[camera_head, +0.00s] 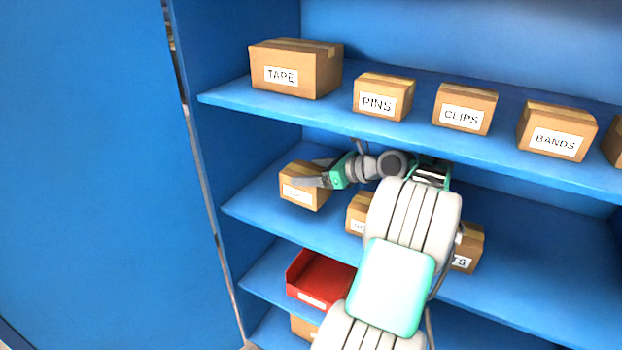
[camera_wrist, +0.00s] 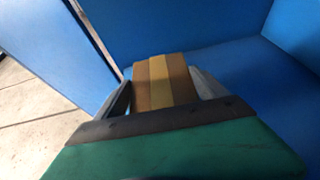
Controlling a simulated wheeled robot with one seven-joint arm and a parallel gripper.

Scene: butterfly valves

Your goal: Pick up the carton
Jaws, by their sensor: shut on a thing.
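A small brown carton (camera_head: 303,188) with a white label sits at the left end of the middle shelf in the head view. My gripper (camera_head: 313,182) reaches in from the right and is shut on this carton; one finger crosses its front above the label. The label's text is too small and partly covered to read. In the wrist view the carton (camera_wrist: 163,82), with a lighter tape strip along its top, lies between the two fingers of my gripper (camera_wrist: 163,90). I cannot tell whether the carton still touches the shelf.
The blue middle shelf (camera_head: 255,210) holds other cartons, one (camera_head: 358,214) just right of the held one and one (camera_head: 467,248) behind my arm. The upper shelf (camera_head: 225,94) with labelled cartons overhangs my gripper. A red bin (camera_head: 318,278) sits below. A blue side wall stands close left.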

